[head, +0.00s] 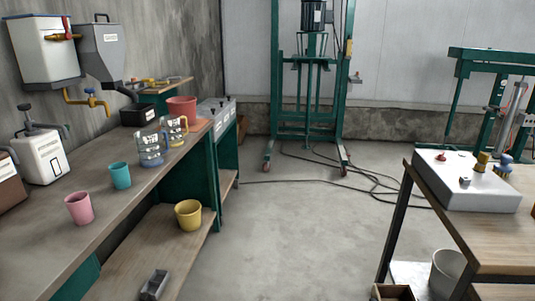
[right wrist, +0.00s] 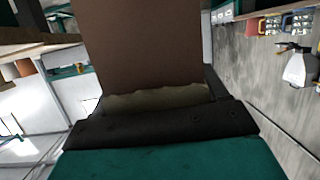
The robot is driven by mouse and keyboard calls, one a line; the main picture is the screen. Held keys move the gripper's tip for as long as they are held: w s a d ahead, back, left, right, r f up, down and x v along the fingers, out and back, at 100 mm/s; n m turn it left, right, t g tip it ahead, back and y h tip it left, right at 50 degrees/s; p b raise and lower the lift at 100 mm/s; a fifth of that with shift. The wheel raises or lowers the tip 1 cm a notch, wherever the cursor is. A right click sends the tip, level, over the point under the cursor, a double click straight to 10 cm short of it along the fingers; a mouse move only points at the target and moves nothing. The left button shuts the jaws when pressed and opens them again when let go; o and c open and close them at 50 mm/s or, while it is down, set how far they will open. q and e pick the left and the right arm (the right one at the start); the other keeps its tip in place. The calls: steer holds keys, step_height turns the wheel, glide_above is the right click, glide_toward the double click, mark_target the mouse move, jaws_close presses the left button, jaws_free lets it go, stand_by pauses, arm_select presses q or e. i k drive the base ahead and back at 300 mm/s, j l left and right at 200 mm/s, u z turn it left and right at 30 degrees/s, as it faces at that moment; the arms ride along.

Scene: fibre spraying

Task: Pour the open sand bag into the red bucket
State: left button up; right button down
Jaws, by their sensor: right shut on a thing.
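The red bucket (head: 182,106) stands at the far end of the left workbench in the head view, near a black box and two clear jugs. In the right wrist view a large brown bag (right wrist: 150,45), which I take to be the sand bag, fills the upper middle. Its lower edge is ragged and pale. My right gripper (right wrist: 157,100) is shut on it; the finger contact is mostly hidden by the bag. I cannot tell whether the bag's mouth is open. Neither gripper shows in the head view.
The left workbench (head: 40,240) carries a pink cup (head: 79,208), a teal cup (head: 120,175) and a white canister (head: 42,157). A yellow cup (head: 188,214) sits on its lower shelf. A table (head: 480,235) stands at right. The middle floor is open, with cables farther back.

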mark_target(179, 105)
steer(key=i, duration=0.75)
steer(key=i+u, duration=0.2)
steer(key=i+l+u, duration=0.2)
steer(key=i, duration=0.2)
steer(key=i+l+u, duration=0.2)
steer(key=i+u, duration=0.25)
steer(key=i+l+u, duration=0.2)
steer(key=u, duration=0.2)
steer(key=i+l+u, duration=0.25)
steer(key=l+u, duration=0.2)
steer(key=i+l+u, duration=0.2)
steer(key=l+u, duration=0.25)
steer(key=i+l+u, duration=0.1)
steer(key=l+u, duration=0.15)
steer(key=l, duration=0.25)
steer(key=l+u, duration=0.25)
steer(key=l, duration=0.25)
